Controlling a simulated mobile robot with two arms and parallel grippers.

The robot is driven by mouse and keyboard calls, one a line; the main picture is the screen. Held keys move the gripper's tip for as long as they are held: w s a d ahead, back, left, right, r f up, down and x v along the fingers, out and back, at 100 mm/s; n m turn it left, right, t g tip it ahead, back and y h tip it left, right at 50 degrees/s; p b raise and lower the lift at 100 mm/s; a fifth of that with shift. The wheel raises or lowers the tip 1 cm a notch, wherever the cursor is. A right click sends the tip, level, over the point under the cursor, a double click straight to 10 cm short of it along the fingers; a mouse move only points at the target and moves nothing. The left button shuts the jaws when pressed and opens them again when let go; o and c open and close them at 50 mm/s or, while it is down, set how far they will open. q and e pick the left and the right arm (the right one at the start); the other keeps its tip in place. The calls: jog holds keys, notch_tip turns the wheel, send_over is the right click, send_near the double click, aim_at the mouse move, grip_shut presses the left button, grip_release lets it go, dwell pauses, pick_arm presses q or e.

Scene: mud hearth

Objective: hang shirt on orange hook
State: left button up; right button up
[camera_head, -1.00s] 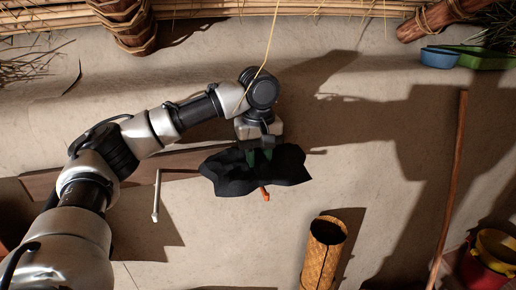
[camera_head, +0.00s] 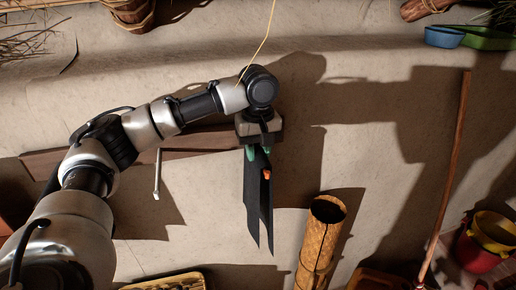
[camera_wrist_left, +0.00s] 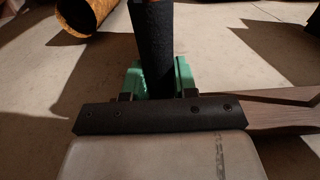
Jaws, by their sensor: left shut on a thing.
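The black shirt (camera_head: 252,200) hangs as narrow, pointed folds below my left gripper (camera_head: 258,151). The gripper's green fingers are shut on its top. In the left wrist view the shirt (camera_wrist_left: 154,35) runs as a dark strip from between the green fingers (camera_wrist_left: 158,80). The orange hook (camera_head: 266,174) shows its tip just below the gripper, against the shirt's folds. The rest of the hook is hidden, and I cannot tell whether cloth is over it. My right gripper is not in view.
A wooden board (camera_head: 190,143) on the wall carries a pale hook (camera_head: 157,178) to the left. A wooden pole (camera_head: 450,165) leans further right, near red and yellow containers (camera_head: 493,232). Blue (camera_head: 444,37) and green bowls sit at upper right.

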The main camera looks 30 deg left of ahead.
aim_at(258, 149)
pick_arm(q)
jog(key=o, duration=0.8)
jog(key=shift+o, duration=0.4)
jog(key=shift+r, duration=0.3)
notch_tip(258, 149, up, 4)
jog(key=shift+r+b, duration=0.2)
jog(key=shift+b, duration=0.8)
notch_tip(258, 149, up, 5)
jog(key=shift+f, duration=0.1)
jog(key=shift+r+p, duration=0.3)
jog(key=shift+r, duration=0.25)
